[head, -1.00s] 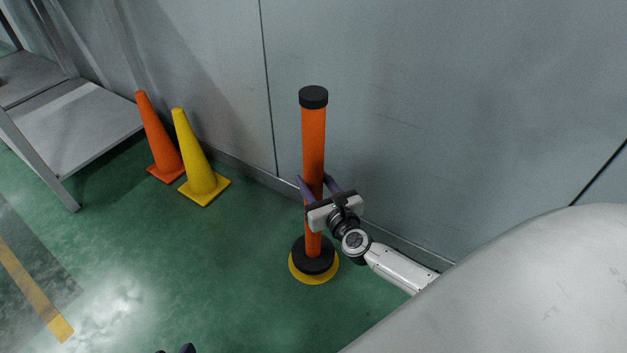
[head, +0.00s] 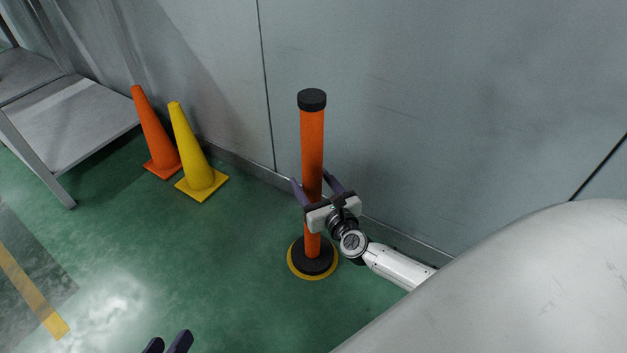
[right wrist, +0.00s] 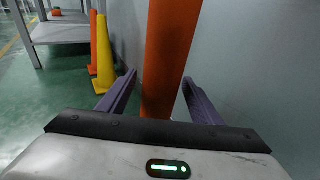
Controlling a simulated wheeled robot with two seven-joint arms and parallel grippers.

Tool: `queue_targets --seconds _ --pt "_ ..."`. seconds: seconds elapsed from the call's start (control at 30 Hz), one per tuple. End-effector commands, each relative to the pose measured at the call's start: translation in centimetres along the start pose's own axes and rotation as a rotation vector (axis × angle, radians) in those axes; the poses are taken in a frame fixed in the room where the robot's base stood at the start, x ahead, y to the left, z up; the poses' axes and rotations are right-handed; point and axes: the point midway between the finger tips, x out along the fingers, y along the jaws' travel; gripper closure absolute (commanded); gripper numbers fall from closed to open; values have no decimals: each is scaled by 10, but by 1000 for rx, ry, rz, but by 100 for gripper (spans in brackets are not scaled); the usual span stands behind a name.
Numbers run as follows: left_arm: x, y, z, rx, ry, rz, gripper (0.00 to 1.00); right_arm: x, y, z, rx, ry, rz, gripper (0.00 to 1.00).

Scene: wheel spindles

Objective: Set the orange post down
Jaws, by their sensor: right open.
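The orange post (head: 312,143), with a black cap and a round black base (head: 313,259), stands upright on a yellow floor disc (head: 313,278) near the wall. The yellow edge shows around the base. My right gripper (head: 315,185) is around the lower half of the post, with its purple fingers spread. In the right wrist view, the post (right wrist: 168,60) is between the open fingers (right wrist: 160,88), with gaps on both sides. Only the fingertips of my left gripper (head: 168,342) show at the bottom edge, away from the post; their opening is unclear.
An orange cone (head: 156,135) and a yellow cone (head: 195,155) stand to the left by the grey wall (head: 440,100). A grey metal shelf (head: 70,125) is at the far left. The green floor between the cones and post is clear.

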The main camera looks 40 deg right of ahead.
Motion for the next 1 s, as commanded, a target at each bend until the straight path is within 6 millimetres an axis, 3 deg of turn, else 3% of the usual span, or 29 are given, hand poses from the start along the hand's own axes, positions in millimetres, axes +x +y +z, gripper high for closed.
queue_targets --seconds 0.17,0.6,0.8,1.0 --pt "-2 0 -3 4 -3 -5 69 -13 0 2 0 3 1 41" --pt "2 -16 16 25 -94 -63 69 -101 0 2 0 2 0 41" --pt "3 -19 20 29 -108 -72 69 -119 0 2 0 1 0 41" --pt "4 -20 22 28 -114 -74 69 -121 0 2 0 -1 0 41"
